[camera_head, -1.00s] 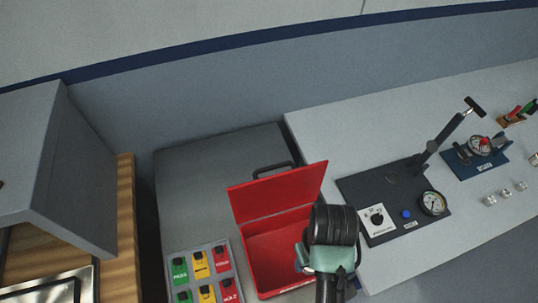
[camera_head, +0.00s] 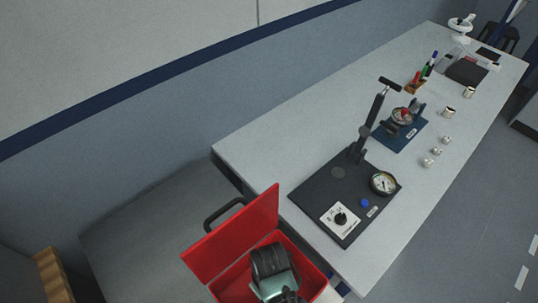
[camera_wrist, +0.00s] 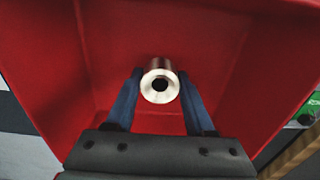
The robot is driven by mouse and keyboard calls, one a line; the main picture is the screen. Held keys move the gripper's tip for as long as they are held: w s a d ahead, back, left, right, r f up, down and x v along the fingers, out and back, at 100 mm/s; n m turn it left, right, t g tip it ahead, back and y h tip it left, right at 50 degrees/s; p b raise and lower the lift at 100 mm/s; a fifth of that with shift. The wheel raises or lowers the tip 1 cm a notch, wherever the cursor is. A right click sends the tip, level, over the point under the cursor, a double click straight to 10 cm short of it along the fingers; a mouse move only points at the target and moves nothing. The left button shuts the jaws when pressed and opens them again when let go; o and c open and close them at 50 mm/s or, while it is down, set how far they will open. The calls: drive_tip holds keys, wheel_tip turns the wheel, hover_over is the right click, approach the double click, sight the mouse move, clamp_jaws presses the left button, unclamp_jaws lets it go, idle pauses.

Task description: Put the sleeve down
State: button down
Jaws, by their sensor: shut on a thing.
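The sleeve (camera_wrist: 160,87) is a short, shiny metal ring with a dark bore, seen end-on in the wrist view. My gripper (camera_wrist: 161,74) is shut on it, with one blue finger on each side. Red walls and floor of the open box (camera_wrist: 225,60) surround it there. In the head view my gripper is over the red box (camera_head: 228,240), and its fingers and the sleeve are hidden behind my wrist. I cannot tell whether the sleeve touches the box floor.
A grey bench (camera_head: 262,140) runs to the back right. It carries a black press plate (camera_head: 318,190) with a gauge (camera_head: 383,183), a blue fixture (camera_head: 404,130), and several small metal parts (camera_head: 437,150). The box's raised lid (camera_head: 235,232) stands at its back left.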

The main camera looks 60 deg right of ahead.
drive_tip(key=shift+f, duration=0.4)
drive_tip(key=shift+f, duration=0.1)
drive_tip(key=shift+c, duration=1.3)
unclamp_jaws()
wheel_tip(320, 180, up, 12)
